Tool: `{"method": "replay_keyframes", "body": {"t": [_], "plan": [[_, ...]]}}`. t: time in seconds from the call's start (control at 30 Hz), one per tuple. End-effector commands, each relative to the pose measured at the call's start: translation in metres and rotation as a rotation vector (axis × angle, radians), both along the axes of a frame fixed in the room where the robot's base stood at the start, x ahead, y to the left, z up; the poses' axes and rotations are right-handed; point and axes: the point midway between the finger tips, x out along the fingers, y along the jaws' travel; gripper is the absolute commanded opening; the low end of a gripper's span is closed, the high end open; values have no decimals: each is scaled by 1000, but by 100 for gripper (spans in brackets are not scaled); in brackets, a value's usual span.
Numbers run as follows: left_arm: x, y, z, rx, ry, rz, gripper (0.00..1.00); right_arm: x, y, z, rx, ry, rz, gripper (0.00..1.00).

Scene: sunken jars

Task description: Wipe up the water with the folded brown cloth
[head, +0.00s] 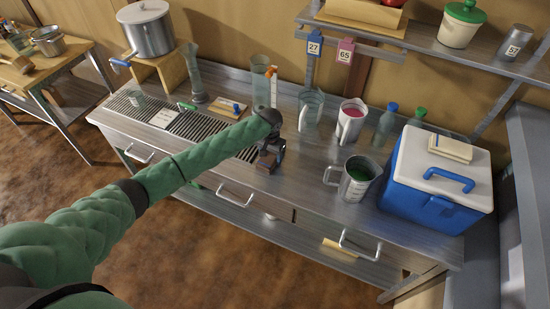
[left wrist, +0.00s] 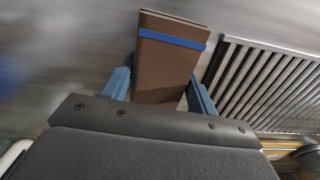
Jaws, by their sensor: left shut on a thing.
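My left gripper (head: 268,165) is low over the middle of the steel bench (head: 310,185), just right of the slatted drain grid. In the left wrist view, the folded brown cloth (left wrist: 167,60) with a blue band lies between its two blue fingers, and the gripper (left wrist: 160,92) is shut on it. In the head view I cannot make out the cloth at the dark gripper. I cannot tell whether the cloth touches the bench. No water patch can be told apart from the shine of the metal. My right gripper is out of view.
The slatted grid (head: 195,125) lies left of the gripper, with a tall glass cylinder (head: 260,82) behind. A clear jug (head: 310,108), a pink-filled jug (head: 350,122) and a green-filled jug (head: 355,180) stand right. A blue cooler (head: 435,185) fills the right end.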

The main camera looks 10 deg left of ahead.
Motion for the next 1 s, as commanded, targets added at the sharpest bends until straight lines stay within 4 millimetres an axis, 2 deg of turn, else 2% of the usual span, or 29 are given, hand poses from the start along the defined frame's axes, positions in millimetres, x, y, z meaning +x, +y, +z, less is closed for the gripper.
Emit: {"method": "replay_keyframes", "body": {"t": [0.1, 0.27, 0.77, 1.0], "plan": [[4, 7, 0, 0, 1, 2, 36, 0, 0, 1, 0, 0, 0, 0], [3, 6, 0, 0, 1, 1, 36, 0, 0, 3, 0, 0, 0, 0], [-16, -27, 2, -1, 2, 0, 36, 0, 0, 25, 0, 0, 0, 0], [-20, -33, 1, -1, 0, 0, 36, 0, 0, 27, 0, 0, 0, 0]]}}
